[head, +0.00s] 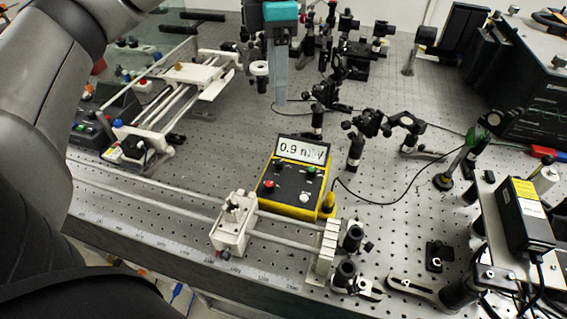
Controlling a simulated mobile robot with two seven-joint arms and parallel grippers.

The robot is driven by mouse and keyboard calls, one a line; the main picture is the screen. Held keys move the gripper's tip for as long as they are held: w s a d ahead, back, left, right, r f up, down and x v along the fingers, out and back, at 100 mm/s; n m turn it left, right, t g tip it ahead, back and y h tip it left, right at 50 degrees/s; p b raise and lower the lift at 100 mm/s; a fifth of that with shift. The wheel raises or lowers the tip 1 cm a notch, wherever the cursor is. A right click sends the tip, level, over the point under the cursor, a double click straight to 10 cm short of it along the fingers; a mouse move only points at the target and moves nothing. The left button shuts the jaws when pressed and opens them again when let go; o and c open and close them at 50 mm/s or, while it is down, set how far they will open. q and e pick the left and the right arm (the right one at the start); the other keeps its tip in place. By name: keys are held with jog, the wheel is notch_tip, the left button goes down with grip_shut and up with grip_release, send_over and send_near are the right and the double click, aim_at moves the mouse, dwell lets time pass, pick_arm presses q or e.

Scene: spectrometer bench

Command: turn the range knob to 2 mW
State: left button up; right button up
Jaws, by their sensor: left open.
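The yellow power meter (265,203) sits on the perforated bench, and its display (302,151) reads 0.9 mW. Its dark face carries a red control (269,185), a green one (311,170) and a white one (304,197). A small dark control is hard to make out on the face, and I cannot tell the range knob or its setting. My right gripper is out of view.
A white rail assembly (185,85) stands at left. Black optic posts (355,150) stand right of the meter, with a cable (385,200) beside them. A white rail with end blocks (232,235) lies in front of the meter. A black boxed unit (520,225) is at right.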

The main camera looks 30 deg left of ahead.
pick_arm(q)
jog(key=f, duration=0.2)
jog(key=b, duration=0.4)
send_near(279, 161)
notch_tip(279, 161, down, 7)
jog(key=shift+r, duration=0.1)
jog(key=shift+f, duration=0.85)
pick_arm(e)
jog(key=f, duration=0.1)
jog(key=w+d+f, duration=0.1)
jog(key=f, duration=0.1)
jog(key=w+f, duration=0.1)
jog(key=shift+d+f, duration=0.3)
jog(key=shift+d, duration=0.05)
pick_arm(q)
jog(key=c, duration=0.6)
grip_shut()
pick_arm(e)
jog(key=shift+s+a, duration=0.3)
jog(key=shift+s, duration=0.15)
